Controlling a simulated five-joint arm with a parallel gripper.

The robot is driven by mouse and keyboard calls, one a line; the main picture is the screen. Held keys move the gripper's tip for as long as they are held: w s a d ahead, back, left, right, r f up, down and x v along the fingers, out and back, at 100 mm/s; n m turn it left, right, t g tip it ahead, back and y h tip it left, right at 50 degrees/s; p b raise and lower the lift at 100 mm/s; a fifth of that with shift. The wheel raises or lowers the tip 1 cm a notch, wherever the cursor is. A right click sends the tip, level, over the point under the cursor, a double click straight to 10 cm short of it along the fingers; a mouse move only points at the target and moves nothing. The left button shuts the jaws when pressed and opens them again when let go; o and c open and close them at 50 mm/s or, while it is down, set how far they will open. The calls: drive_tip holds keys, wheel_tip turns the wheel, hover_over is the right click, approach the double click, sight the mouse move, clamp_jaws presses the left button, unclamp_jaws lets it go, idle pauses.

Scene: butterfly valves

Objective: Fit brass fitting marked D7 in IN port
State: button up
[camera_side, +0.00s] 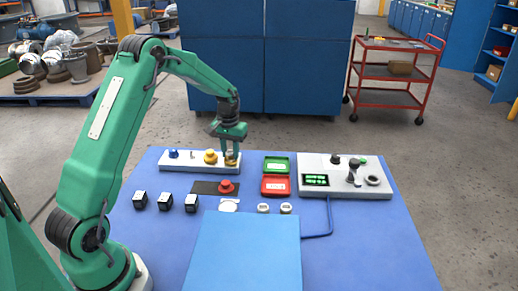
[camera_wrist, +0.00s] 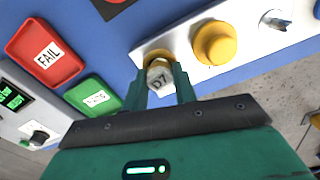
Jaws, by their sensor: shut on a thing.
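My gripper (camera_side: 231,158) is at the right end of a long white panel (camera_side: 190,166). In the wrist view my gripper (camera_wrist: 160,92) is shut on a brass fitting (camera_wrist: 158,56) whose pale face reads D7. In the side view the fitting (camera_side: 231,161) is partly hidden by the fingers. I cannot tell whether it rests on the panel or is just above it. A white unit (camera_side: 345,190) with a green-lit display stands at the right and carries dark fittings and a dark ring (camera_side: 373,181). No IN label is readable.
A yellow knob (camera_side: 211,156) is close beside my gripper. A green tray (camera_side: 277,163) and a red FAIL tray (camera_wrist: 46,52) lie between panel and unit. A red button (camera_side: 226,186), several small blocks (camera_side: 165,201) and a large blue box (camera_side: 243,255) are nearer the front.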

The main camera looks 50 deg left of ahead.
drive_tip(key=o, duration=1.4)
drive_tip(key=shift+c, duration=0.2)
drive_tip(key=shift+r, duration=0.2)
drive_tip(key=shift+r, duration=3.6)
